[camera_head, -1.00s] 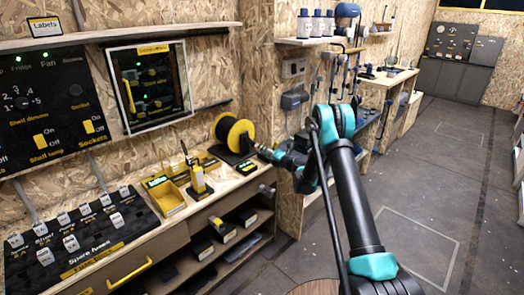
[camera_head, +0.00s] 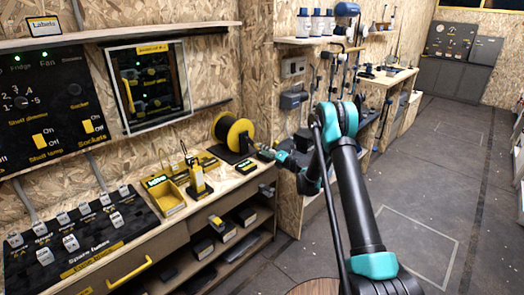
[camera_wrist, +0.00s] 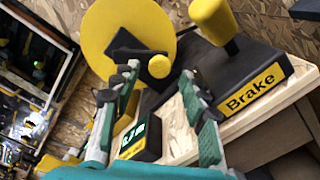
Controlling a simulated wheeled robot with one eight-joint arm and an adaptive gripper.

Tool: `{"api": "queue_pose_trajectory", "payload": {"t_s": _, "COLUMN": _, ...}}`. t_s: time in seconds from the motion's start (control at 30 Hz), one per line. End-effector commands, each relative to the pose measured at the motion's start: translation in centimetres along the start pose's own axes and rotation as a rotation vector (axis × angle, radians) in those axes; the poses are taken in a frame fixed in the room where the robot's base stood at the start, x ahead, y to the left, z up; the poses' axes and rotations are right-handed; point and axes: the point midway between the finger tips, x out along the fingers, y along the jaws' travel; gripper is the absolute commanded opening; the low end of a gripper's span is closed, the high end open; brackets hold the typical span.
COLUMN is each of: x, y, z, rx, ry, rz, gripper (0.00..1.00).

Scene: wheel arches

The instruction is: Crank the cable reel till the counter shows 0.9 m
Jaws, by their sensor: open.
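The cable reel (camera_head: 234,134) has a yellow disc and a black drum and stands at the right end of the bench. In the wrist view its yellow disc (camera_wrist: 125,35) fills the upper left, with a black crank arm and a round yellow knob (camera_wrist: 159,66). My gripper (camera_wrist: 168,92) is open, its two green-padded fingers on either side of the knob's line of sight, and I cannot tell whether they touch it. In the head view my gripper (camera_head: 262,153) is beside the reel.
A black brake box (camera_wrist: 250,85) with a yellow-knobbed lever (camera_wrist: 213,20) stands right of the reel. A yellow bin (camera_head: 166,196), a yellow handheld device (camera_head: 198,186) and a fuse board (camera_head: 75,240) lie further left. The floor on the right is clear.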

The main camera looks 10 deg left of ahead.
Motion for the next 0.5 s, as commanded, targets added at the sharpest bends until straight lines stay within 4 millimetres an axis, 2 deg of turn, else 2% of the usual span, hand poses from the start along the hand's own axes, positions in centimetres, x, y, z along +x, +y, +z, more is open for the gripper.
{"api": "queue_pose_trajectory", "payload": {"t_s": 0.1, "x": -2.0, "y": -0.1, "z": 0.1, "rx": 0.000, "ry": -0.003, "rz": -0.002, "gripper": 0.46}}
{"api": "queue_pose_trajectory", "payload": {"t_s": 0.3, "x": -4.6, "y": -0.1, "z": 0.1, "rx": 0.000, "ry": -0.003, "rz": -0.002, "gripper": 0.46}}
{"api": "queue_pose_trajectory", "payload": {"t_s": 0.5, "x": -5.9, "y": 0.0, "z": 0.1, "rx": 0.000, "ry": -0.002, "rz": -0.001, "gripper": 0.46}}
